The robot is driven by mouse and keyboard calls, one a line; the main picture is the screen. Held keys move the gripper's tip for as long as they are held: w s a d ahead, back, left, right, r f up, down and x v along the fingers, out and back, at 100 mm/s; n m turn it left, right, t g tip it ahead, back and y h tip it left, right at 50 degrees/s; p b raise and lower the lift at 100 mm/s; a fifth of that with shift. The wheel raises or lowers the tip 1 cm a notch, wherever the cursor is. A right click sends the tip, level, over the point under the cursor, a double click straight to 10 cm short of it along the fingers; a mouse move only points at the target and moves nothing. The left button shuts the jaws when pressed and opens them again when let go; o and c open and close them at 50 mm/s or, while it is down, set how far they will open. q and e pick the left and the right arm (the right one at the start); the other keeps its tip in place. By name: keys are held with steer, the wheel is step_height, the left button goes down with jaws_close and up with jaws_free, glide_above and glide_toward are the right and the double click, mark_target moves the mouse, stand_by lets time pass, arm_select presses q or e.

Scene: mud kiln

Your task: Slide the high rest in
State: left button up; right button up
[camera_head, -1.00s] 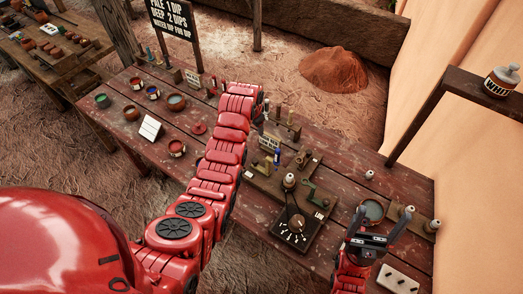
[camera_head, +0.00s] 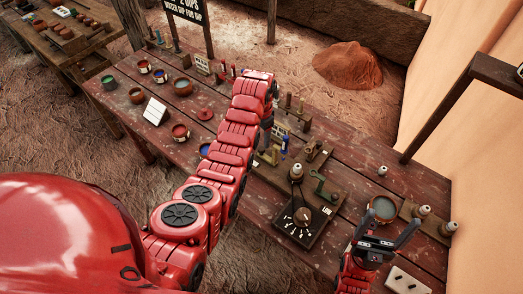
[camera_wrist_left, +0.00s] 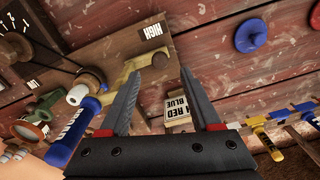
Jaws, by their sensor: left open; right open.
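A yellow-olive rest (camera_wrist_left: 130,74) lies by the HIGH label (camera_wrist_left: 152,32) on the wooden board in the left wrist view. In the head view this yellowish rest (camera_head: 268,155) is partly hidden behind my left arm. My left gripper (camera_wrist_left: 160,73) is open and its fingertips are close to the rest, one on each side of its right end. Nothing is clearly between the fingers, and contact cannot be told. A green rest (camera_head: 324,188) sits near the LOW label (camera_head: 327,210). My right gripper (camera_head: 389,226) is open and empty near a grey-filled bowl (camera_head: 383,207).
A dial box (camera_head: 302,216) is on the board's near side. Several bowls and pots are at the table's left.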

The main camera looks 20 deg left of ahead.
mark_target(261, 149)
arm_select(q)
step_height(261, 149, down, 4)
steer(key=shift+s+r+p, duration=0.1)
steer(key=shift+r+p, duration=0.15)
steer(key=shift+p, duration=0.4)
steer(key=shift+f, duration=1.05)
steer(key=shift+c, duration=0.3)
jaws_close()
